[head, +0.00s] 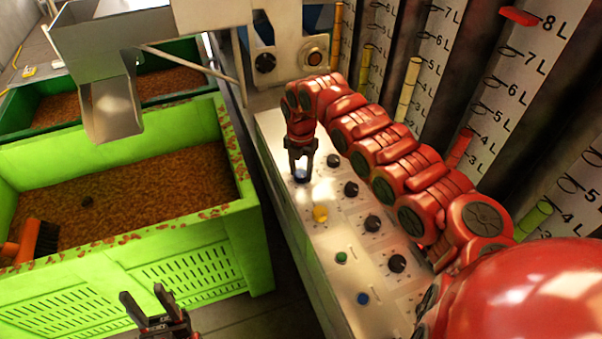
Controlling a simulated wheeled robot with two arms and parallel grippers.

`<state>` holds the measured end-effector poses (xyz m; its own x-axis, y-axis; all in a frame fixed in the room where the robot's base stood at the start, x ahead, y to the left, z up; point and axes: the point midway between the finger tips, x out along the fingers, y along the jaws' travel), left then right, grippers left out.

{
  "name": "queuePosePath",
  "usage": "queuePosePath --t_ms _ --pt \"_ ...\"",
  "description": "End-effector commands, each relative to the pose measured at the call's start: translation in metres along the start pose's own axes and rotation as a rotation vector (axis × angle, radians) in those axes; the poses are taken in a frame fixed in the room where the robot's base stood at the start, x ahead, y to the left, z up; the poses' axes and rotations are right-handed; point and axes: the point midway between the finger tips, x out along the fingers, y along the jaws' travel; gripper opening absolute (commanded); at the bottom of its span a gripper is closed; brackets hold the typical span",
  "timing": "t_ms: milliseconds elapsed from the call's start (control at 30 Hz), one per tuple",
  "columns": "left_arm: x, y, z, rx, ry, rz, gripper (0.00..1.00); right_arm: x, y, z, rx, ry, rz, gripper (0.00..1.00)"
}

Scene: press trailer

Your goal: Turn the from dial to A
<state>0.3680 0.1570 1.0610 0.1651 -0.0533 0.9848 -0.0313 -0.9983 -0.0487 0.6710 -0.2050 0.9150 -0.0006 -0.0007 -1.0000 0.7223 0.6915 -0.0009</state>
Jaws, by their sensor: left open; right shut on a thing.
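A grey metal control panel (330,235) runs down the middle of the head view, with several black dials on it. Black dials show at the far end (333,160), in the middle (351,188) and nearer to me (397,263). Their labels are too small to read, so I cannot tell which is the from dial or where it points. My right gripper (301,172) points down at the panel's far left part and is shut on a dark bluish knob (301,177), mostly hidden by the fingers. My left gripper (145,300) is open and empty at the bottom, in front of the green crate.
A yellow knob (320,213), a green button (341,258) and a blue button (363,298) also sit on the panel. A bright green crate (190,262) of brown material stands left, under a metal chute (112,108). Gauges marked in litres (500,90) line the right.

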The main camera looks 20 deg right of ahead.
Motion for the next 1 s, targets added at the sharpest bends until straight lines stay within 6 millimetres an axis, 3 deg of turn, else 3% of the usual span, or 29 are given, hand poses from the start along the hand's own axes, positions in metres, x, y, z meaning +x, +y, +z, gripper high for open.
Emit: queuePosePath --t_ms 700,733,867,1000 --pt "-0.0062 0.0003 0.001 0.0 0.0 0.0 0.5 -0.001 0.0007 0.0008 -0.072 -0.003 0.003 0.0" --pt "-0.0062 0.0003 0.0011 0.0 0.0 0.0 0.5 -0.001 0.0007 0.0008 -0.072 -0.003 0.003 0.54" --pt "-0.0062 0.0003 0.0011 0.0 0.0 0.0 0.5 -0.0007 0.0005 0.0005 -0.072 -0.002 0.002 0.78" --pt "-0.0063 0.0003 0.0011 0.0 0.0 0.0 0.5 -0.0004 0.0004 0.0003 -0.071 -0.001 0.002 0.79"
